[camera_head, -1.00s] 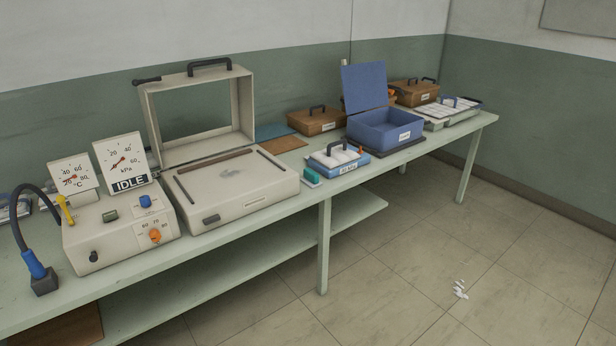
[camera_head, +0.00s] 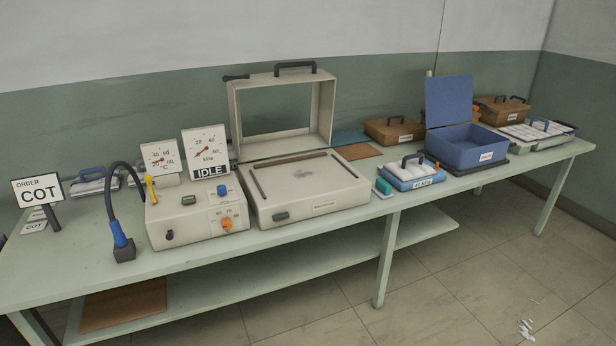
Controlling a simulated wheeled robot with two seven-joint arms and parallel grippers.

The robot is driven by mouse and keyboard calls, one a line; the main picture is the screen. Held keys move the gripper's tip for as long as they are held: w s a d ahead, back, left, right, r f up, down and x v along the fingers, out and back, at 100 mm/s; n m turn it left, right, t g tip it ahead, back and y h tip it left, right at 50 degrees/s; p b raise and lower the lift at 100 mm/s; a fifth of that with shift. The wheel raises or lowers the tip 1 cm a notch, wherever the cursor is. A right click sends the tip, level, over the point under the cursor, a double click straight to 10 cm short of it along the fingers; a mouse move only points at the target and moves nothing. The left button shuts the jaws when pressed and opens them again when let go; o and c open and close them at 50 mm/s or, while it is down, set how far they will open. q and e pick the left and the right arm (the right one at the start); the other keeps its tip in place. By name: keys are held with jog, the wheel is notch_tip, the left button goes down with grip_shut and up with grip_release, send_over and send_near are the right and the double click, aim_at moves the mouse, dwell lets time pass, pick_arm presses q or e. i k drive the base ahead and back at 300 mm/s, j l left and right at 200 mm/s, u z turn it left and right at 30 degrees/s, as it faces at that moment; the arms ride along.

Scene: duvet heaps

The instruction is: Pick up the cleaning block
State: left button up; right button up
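A small teal-green block (camera_head: 384,186), which looks like the cleaning block, sits near the front edge of the long pale green table (camera_head: 340,226). It lies between the open cream press (camera_head: 310,195) on its left and a blue tray with white rolls (camera_head: 412,177) on its right. Something pale shows under or beside the block, too small to make out. Neither of my grippers is in view.
A control box with dials (camera_head: 196,218), a hose with a blue handle (camera_head: 120,240) and an ORDER COT sign (camera_head: 40,191) stand on the left. An open blue box (camera_head: 468,148) and brown cases (camera_head: 394,130) stand on the right. White scraps (camera_head: 526,327) lie on the floor.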

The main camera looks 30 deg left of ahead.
aim_at(382, 189)
jog(key=u, duration=0.35)
jog(key=i+l+u, duration=0.6)
jog(key=i+l, duration=0.25)
jog(key=i+l+u, duration=0.15)
jog(key=i+l, duration=0.15)
jog(key=l, duration=0.2)
jog(key=i+l+u, duration=0.1)
jog(key=i+l, duration=0.2)
jog(key=l, duration=0.15)
jog(key=i+l, duration=0.2)
jog(key=l, duration=0.15)
jog(key=i+l, duration=0.2)
jog(key=l, duration=0.15)
jog(key=i+l, duration=0.25)
jog(key=l, duration=0.15)
